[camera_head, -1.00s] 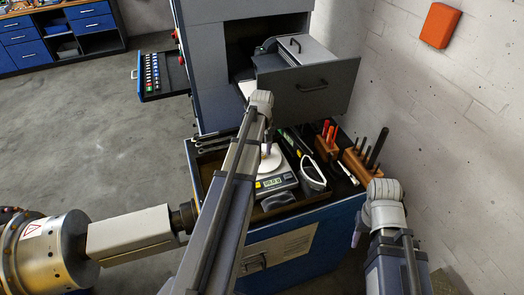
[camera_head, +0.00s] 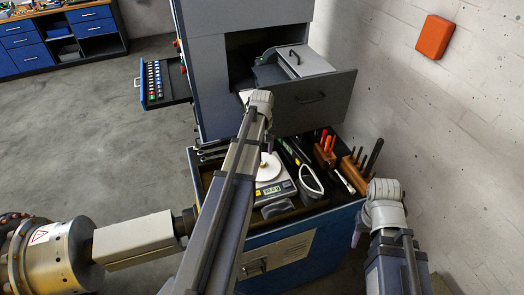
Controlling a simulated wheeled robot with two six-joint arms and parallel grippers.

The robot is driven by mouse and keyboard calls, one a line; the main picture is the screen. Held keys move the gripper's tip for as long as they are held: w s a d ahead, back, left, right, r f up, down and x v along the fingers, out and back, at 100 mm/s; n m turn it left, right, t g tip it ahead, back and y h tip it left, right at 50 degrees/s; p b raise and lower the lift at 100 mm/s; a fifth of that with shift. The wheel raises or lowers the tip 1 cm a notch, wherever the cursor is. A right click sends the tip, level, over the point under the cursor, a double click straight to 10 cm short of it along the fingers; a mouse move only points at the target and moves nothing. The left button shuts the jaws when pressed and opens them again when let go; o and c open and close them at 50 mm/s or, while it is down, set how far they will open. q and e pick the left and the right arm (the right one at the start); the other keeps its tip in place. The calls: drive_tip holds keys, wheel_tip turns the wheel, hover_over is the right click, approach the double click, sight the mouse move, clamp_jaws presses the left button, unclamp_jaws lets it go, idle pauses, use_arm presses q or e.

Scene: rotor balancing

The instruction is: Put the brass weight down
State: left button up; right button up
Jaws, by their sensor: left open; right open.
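My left gripper (camera_head: 268,148) is over the white round pan of a digital scale (camera_head: 272,188), mostly hidden behind my own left arm. It is open. A small brass-coloured spot, likely the brass weight (camera_head: 263,164), shows on the pan just below the fingertips. It is too small to tell whether the fingers touch it. The scale's lit display faces the front, but its digits are too small to read. My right gripper (camera_head: 357,238) hangs open and empty at the right, beside the blue cabinet.
The scale stands in a dark-lined tray on the blue cabinet (camera_head: 290,260). A white-rimmed grey object (camera_head: 311,182) lies right of it. Wooden blocks (camera_head: 355,174) hold upright tools farther right.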

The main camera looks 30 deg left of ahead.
sight(262, 162)
use_arm(q)
wheel_tip(262, 162, up, 8)
drive_tip(key=p, duration=0.6)
drive_tip(key=shift+f, duration=0.25)
drive_tip(key=s+d+m, duration=0.4)
drive_tip(key=s+d, duration=0.1)
drive_tip(key=d, duration=0.5)
drive_tip(key=s+d+m, duration=0.5)
drive_tip(key=s+d, duration=0.1)
drive_tip(key=d, duration=0.4)
drive_tip(key=s+d+m+y, duration=0.1)
drive_tip(key=s+d+m, duration=0.3)
drive_tip(key=d, duration=0.6)
drive_tip(key=shift+s+d+m, duration=0.25)
drive_tip(key=shift+s+m, duration=0.15)
drive_tip(key=shift+s, duration=0.4)
wheel_tip(262, 162, down, 18)
drive_tip(key=b, duration=1.7)
drive_tip(key=shift+b, duration=0.3)
